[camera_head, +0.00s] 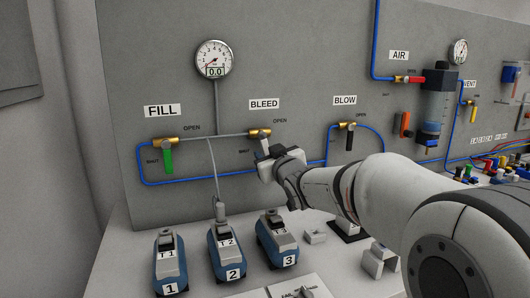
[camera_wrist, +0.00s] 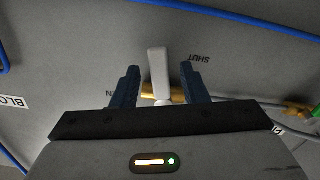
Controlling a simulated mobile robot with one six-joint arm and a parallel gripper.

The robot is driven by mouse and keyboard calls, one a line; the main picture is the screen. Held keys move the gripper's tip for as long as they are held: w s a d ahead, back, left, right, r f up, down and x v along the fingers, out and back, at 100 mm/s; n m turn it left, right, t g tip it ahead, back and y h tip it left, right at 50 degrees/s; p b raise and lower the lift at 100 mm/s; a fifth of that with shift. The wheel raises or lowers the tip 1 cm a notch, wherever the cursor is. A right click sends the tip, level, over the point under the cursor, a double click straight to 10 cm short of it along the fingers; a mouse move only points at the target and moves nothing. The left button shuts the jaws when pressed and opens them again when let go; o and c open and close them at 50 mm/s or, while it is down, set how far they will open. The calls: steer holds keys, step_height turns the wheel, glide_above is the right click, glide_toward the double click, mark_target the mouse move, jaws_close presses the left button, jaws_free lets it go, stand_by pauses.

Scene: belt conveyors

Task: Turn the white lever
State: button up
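The white lever (camera_wrist: 158,72) is on the brass BLEED valve (camera_head: 260,133) on the grey panel. In the wrist view it stands between the two dark fingers of my gripper (camera_wrist: 160,68), with a gap visible on each side. My gripper is open around it. In the head view, my gripper (camera_head: 266,152) is just below the BLEED valve and mostly hides the lever. The lever points down from the valve, near the SHUT mark (camera_wrist: 195,60). The OPEN mark (camera_head: 280,121) is up to the right of the valve.
The FILL valve with a green lever (camera_head: 168,160) is to the left, the BLOW valve with a black lever (camera_head: 350,137) to the right. Blue tubing (camera_head: 185,180) runs along the panel. Several numbered blue units, including unit 2 (camera_head: 229,258), stand on the bench below.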

steer(key=v, duration=0.5)
steer(key=shift+s, duration=0.2)
steer(key=shift+w+d+r+p, duration=0.1)
steer(key=shift+d+r+p, duration=0.15)
steer(key=shift+p, duration=0.2)
steer(key=shift+c, duration=1.4)
steer(key=d+m+p, duration=0.1)
steer(key=m+p, duration=0.1)
steer(key=d+r+m+p, duration=0.1)
steer(key=d+m+p, duration=0.1)
steer(key=w+d+m+y+p, duration=0.1)
steer(key=p, duration=0.1)
steer(key=shift+d+r+m, duration=0.25)
steer(key=shift+d+m, duration=0.05)
steer(key=shift+m, duration=0.1)
jaws_close()
steer(key=s+d+m+g+y+p, duration=0.25)
steer(key=d+m+p, duration=0.35)
steer(key=m, duration=0.4)
steer(key=w+a+f, duration=0.2)
steer(key=w+a, duration=0.5)
steer(key=a, duration=0.2)
steer(key=shift+w+a+n, duration=0.15)
steer(key=shift+a+n, duration=0.15)
